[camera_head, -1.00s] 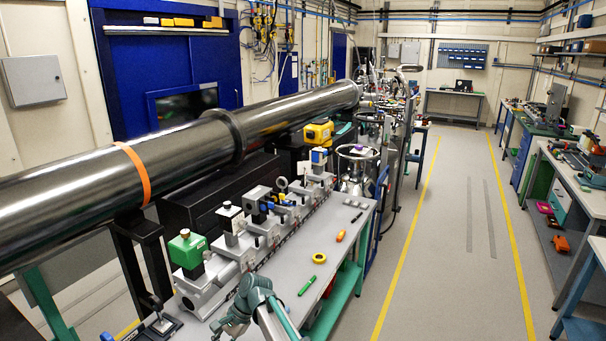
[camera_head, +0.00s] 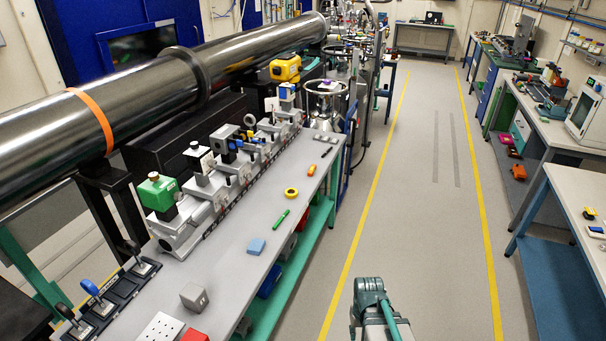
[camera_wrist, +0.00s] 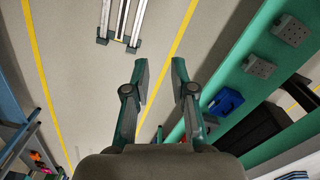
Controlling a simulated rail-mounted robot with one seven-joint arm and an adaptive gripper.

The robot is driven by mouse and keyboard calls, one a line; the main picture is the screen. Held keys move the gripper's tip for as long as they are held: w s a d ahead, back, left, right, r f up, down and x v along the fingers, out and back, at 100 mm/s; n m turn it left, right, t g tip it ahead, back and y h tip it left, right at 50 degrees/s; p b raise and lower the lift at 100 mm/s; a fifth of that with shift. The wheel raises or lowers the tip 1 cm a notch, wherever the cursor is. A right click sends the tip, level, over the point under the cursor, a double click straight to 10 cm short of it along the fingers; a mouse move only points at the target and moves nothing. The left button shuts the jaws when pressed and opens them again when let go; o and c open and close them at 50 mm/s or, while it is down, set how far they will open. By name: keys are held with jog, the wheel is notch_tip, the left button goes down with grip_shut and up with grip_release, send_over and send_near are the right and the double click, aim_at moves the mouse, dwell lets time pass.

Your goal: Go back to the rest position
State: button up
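My gripper (camera_wrist: 159,78) is open in the wrist view, its two green and grey fingers apart with nothing between them. Bare grey floor (camera_wrist: 150,45) shows beyond the fingertips. In the head view only part of my arm shows at the bottom, over the floor to the right of the bench (camera_head: 255,220). The fingers cannot be made out there. The arm is clear of the bench top.
The bench holds a blue block (camera_head: 256,247), a green marker (camera_head: 280,219), a yellow ring (camera_head: 291,193) and a grey block (camera_head: 194,297). The long steel tube (camera_head: 130,90) runs behind. The aisle (camera_head: 410,200) between yellow lines is clear; a table (camera_head: 575,200) stands right.

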jog(key=s+f+g+b, duration=0.6)
jog(key=s+f+b, duration=0.3)
jog(key=s+f, duration=1.7)
jog(key=shift+s+a+f, duration=0.15)
jog(key=shift+s+f, duration=0.25)
jog(key=shift+s, duration=0.55)
